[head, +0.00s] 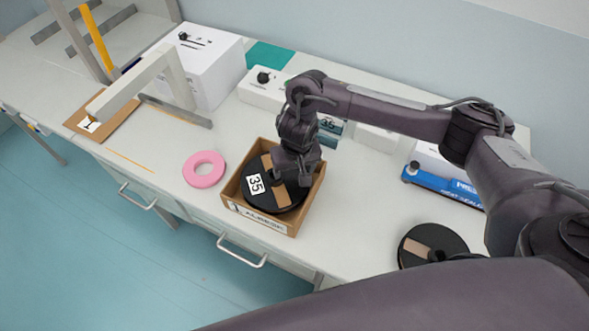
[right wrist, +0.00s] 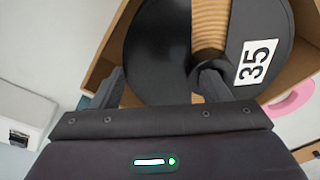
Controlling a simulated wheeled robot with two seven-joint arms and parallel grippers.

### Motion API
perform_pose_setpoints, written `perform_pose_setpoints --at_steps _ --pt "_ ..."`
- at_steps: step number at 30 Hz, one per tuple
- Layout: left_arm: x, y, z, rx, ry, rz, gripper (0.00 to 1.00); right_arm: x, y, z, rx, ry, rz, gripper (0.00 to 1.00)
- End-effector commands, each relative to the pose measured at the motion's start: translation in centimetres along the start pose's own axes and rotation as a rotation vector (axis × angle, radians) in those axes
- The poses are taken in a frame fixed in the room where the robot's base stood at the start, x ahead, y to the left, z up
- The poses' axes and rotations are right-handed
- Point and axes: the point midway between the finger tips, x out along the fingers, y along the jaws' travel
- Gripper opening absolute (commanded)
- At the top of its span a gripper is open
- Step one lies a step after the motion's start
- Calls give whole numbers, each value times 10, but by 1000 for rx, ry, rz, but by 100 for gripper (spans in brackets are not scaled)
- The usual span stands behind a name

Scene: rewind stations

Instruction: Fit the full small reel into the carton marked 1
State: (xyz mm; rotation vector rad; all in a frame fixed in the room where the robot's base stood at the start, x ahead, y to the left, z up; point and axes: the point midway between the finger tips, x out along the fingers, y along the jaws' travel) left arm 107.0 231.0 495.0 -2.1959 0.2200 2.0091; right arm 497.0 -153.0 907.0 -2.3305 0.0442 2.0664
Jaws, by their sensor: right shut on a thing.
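A black reel (head: 262,199) with a white 35 label and a tan winding lies in an open brown carton (head: 301,219) in the middle of the bench. A card (head: 89,124) that looks marked 1 is on a brown piece at the far left. My left gripper is out of view.
A second black reel (head: 416,238) lies at the right. A pink ring (head: 204,169) lies left of the carton. A white box (head: 211,73) and a beige frame (head: 152,75) stand at the back left. A blue sealer (head: 440,184) is at the back right.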

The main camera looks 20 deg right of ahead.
Motion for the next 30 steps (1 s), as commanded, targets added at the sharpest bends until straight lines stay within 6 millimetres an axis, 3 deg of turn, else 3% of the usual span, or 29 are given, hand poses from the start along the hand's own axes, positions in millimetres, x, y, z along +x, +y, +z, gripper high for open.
perform_pose_setpoints --at_steps 18,19,24,30 --pt "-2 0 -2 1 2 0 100 11 0 1 1 2 -1 29" --pt "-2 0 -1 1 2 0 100 12 0 2 0 0 1 71" --pt "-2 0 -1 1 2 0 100 12 0 2 0 -1 0 92" --pt "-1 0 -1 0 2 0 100 12 0 2 0 -1 -1 92"
